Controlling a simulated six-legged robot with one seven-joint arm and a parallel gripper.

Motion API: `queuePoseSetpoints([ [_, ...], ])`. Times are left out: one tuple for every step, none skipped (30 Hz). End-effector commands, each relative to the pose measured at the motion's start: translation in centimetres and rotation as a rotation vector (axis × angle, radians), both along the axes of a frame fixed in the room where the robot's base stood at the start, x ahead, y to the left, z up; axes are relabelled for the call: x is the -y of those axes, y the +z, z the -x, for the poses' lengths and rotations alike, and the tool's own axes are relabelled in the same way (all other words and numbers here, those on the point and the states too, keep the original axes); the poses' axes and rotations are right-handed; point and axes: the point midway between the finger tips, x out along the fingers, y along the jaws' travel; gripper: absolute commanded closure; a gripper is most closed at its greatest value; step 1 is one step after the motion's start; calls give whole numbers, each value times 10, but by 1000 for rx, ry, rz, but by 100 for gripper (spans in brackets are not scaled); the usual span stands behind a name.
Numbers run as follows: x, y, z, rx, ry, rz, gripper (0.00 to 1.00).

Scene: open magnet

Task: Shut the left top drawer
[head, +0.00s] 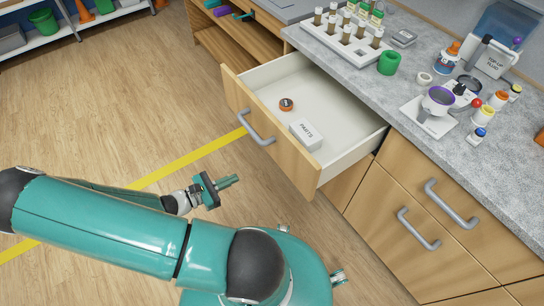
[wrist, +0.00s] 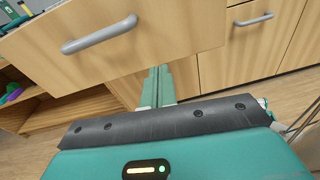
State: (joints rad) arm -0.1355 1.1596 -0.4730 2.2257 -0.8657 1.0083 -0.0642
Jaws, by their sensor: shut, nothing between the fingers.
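The left top drawer (head: 292,162) is pulled well out from the counter, with a wooden front, a pale interior and a grey bar handle (head: 256,128). It holds a white box marked PARTS (head: 306,134) and a small orange-and-dark round item (head: 286,104). In the wrist view the drawer front (wrist: 175,30) fills the upper part, its handle (wrist: 100,35) at upper left. My gripper (head: 230,181) is shut and empty, in front of the drawer front, and appears apart from it. Its fingers also show in the wrist view (wrist: 159,82), pointing toward the cabinet near the front's lower edge.
The grey countertop (head: 405,85) carries a vial rack (head: 346,45), a green ring (head: 389,63) and several bottles. Closed drawers with handles (head: 452,204) stand to the right. An open wooden shelf (head: 215,40) is beyond the drawer. The floor has a yellow line (head: 190,158) and free room at left.

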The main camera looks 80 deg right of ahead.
Motion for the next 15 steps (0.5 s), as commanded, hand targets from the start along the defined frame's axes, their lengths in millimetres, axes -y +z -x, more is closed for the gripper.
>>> queuePoseSetpoints([
  [6, -3, 6, -48, 19, 12, 100],
  [10, -4, 9, -69, 28, 18, 100],
  [13, -5, 12, -91, 36, 24, 100],
  [15, -5, 13, -103, 42, 26, 100],
  [17, -6, 14, -114, 47, 29, 100],
  [19, -6, 15, -122, 51, 31, 100],
  [20, -6, 17, -126, 52, 32, 100],
  [22, -6, 18, -128, 53, 33, 100],
  [24, -6, 20, -129, 53, 33, 100],
  [26, -6, 22, -128, 52, 32, 100],
  [29, -6, 24, -129, 52, 33, 100],
  [33, -6, 28, -130, 51, 33, 100],
  [36, -6, 31, -129, 50, 33, 100],
  [40, -6, 35, -128, 49, 32, 100],
  [45, -6, 40, -130, 50, 32, 100],
])
